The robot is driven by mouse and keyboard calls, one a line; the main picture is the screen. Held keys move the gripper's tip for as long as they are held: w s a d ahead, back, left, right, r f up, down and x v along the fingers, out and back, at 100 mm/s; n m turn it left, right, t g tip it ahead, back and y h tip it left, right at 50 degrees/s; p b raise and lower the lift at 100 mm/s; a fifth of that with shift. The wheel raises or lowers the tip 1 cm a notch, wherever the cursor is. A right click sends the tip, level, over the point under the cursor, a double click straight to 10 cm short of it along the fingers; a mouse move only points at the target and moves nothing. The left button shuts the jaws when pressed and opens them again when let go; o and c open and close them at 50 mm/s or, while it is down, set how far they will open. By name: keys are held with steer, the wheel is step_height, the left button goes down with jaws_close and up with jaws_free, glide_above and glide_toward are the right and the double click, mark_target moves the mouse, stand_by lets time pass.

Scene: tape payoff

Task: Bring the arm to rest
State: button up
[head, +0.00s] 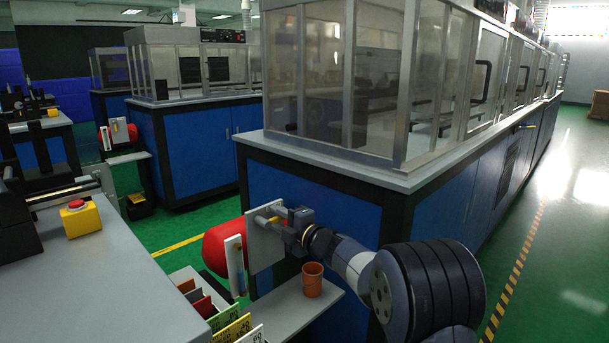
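My arm reaches in from the lower right in the head view, and my gripper (280,215) points left at the tape payoff on the near end of the blue machine. The payoff has a pale upright plate (266,246) with a large red roll (222,245) on its far side. A short metal shaft or knob shows at the plate, right at my fingertips. The fingers are small and overlap these parts, so I cannot tell whether they touch or hold anything.
Below my gripper, an orange-brown cup (312,279) stands on a grey shelf (290,308). Coloured cards or folders (228,328) stand at the bottom. A grey table (95,290) with a red-and-yellow stop button (80,218) is at left. The glass-walled blue machine (315,200) stands behind my arm.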

steer(key=shift+f+m, duration=0.25)
steer(key=shift+m, duration=0.65)
steer(key=shift+r, duration=0.1)
